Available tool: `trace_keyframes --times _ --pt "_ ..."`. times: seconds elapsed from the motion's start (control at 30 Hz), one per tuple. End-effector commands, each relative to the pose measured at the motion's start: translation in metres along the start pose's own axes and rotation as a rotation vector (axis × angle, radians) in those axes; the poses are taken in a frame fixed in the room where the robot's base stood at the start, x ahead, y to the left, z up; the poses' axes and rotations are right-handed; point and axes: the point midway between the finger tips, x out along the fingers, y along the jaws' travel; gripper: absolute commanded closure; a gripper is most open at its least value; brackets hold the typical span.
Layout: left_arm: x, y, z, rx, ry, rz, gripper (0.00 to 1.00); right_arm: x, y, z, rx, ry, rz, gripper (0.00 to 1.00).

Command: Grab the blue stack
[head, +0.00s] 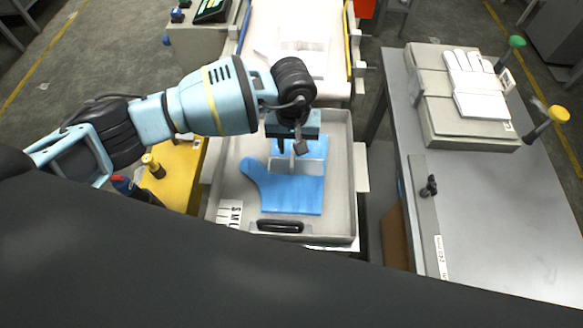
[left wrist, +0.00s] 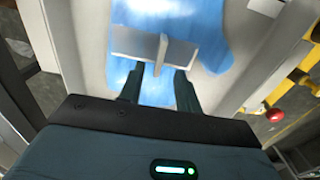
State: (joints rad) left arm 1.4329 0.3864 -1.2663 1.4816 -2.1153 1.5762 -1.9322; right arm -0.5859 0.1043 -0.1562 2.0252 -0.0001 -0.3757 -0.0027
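The blue stack (head: 290,193), flat and glove-shaped, lies in a grey tray (head: 343,215) in the middle of the head view. A pale grey cross-shaped piece (head: 309,166) sits on top of it. My left gripper (head: 290,147) points down over the far part of the stack. In the left wrist view its two fingers (left wrist: 160,78) are apart, with the upright plate of the grey cross piece (left wrist: 140,44) just ahead of the gap. The blue stack (left wrist: 208,30) shows beneath. I cannot tell whether the fingers touch anything. My right gripper is out of view.
A grey table (head: 480,220) on the right bears a white glove stack (head: 478,92) on a block, with green and yellow knobs nearby. A yellow surface (head: 183,172) stands left of the tray. A white conveyor-like surface (head: 275,25) lies beyond it.

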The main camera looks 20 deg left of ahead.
Motion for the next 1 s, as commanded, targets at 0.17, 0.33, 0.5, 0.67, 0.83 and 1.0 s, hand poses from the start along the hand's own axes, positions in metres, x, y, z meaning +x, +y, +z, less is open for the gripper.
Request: trace_keyframes --times 0.17,0.33,0.5,0.67,0.83,1.0 --pt "0.005 0.001 0.0 0.0 0.001 0.002 0.66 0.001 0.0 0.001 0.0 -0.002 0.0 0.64" --pt "0.022 0.001 0.002 0.0 -0.003 0.001 0.66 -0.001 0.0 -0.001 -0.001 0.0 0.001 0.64" --pt "0.047 0.001 0.002 -0.001 -0.002 0.002 0.66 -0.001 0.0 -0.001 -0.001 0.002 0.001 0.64" --pt "0.056 0.001 0.002 0.0 -0.001 0.002 0.66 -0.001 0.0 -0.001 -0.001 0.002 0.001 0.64" --pt "0.057 0.001 0.002 0.0 0.0 0.003 0.66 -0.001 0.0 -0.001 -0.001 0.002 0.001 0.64" --pt "0.057 0.001 0.002 0.0 0.0 0.002 0.82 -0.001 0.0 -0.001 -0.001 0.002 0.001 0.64"
